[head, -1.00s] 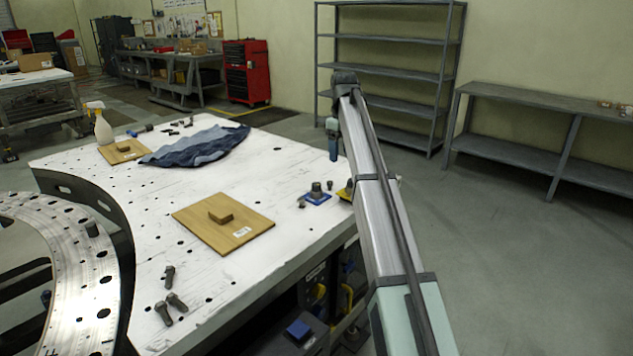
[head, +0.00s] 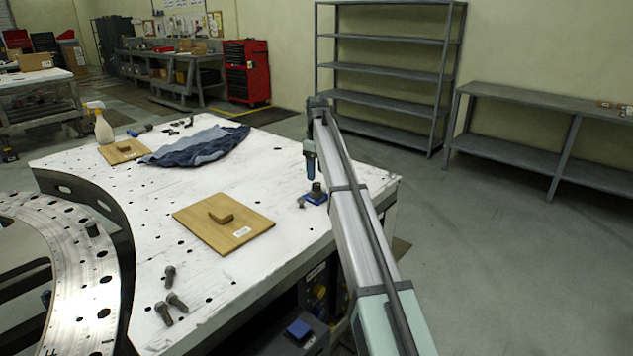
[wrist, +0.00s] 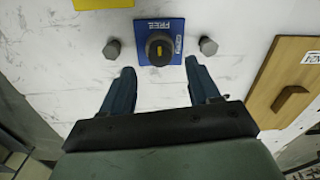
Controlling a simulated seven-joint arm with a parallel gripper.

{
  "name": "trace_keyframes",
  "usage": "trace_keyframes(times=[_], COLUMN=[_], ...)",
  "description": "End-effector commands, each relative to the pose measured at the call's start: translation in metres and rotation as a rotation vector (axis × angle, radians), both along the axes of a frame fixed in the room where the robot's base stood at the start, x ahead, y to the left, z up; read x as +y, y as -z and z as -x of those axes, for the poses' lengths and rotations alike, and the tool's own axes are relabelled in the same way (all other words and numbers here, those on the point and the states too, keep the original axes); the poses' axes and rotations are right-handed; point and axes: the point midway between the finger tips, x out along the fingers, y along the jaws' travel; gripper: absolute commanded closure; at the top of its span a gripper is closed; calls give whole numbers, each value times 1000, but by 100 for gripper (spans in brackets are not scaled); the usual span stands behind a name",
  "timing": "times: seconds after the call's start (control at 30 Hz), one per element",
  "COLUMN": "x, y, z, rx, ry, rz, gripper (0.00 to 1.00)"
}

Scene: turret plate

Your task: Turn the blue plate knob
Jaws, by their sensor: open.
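The blue plate (wrist: 170,27) with its dark round knob (wrist: 159,48) lies on the white table, at the top centre of the wrist view. The knob has a yellow mark on top, and the plate has a white label. In the head view the blue plate (head: 315,198) is near the table's right side, with its knob (head: 316,188) partly hidden by my gripper (head: 310,172). In the wrist view my gripper (wrist: 162,88) is open and empty. Its two blue fingers point toward the plate, one to each side of the knob's line, short of the knob in the picture.
Bolts flank the plate, one left (wrist: 112,49) and one right (wrist: 208,46). A yellow plate (wrist: 100,3) is at the wrist view's top edge. A wooden board with a handle (head: 248,236) lies nearby. A blue cloth (head: 200,148) lies farther back.

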Motion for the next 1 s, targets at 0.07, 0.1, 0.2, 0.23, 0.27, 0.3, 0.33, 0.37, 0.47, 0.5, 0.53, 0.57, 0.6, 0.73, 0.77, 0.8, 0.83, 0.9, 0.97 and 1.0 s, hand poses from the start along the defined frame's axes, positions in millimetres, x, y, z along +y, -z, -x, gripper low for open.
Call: trace_keyframes(times=[0.07, 0.1, 0.2, 0.23, 0.27, 0.3, 0.33, 0.37, 0.47, 0.5, 0.53, 0.57, 0.6, 0.73, 0.77, 0.8, 0.83, 0.9, 0.97, 1.0], x=[0, 0, 0, 0, 0, 0, 0, 0, 0, 0, 0, 0, 0, 0, 0, 0, 0, 0, 0, 0], y=[14, 19, 30, 32, 35, 38, 40, 41, 44, 44, 44, 45, 45, 44, 44, 44, 44, 44, 44, 44], z=[1, 1, 1, 1, 1, 1, 1, 1, 0, 0, 0, 0, 0, 0, 0, 0, 0, 0, 0, 0], rx=[1, 1, 0, 0, 0, 0, 0, 0, 0, -1, -1, -1, -1, 0, 0, 0, 0, 0, 0, 0], ry=[0, 0, 0, 0, 0, 0, 0, 0, 0, 0, 0, 0, 0, 0, 0, 0, 0, 0, 0, 0], rz=[0, 0, 0, 0, 0, 0, 0, 0, 0, 1, 1, 1, 1, 0, 0, 0, 0, 0, 0, 0], gripper=[39, 39, 39, 39, 39, 39, 39, 39, 39, 39, 39, 39, 39, 39, 41, 45, 48, 54, 60, 64])
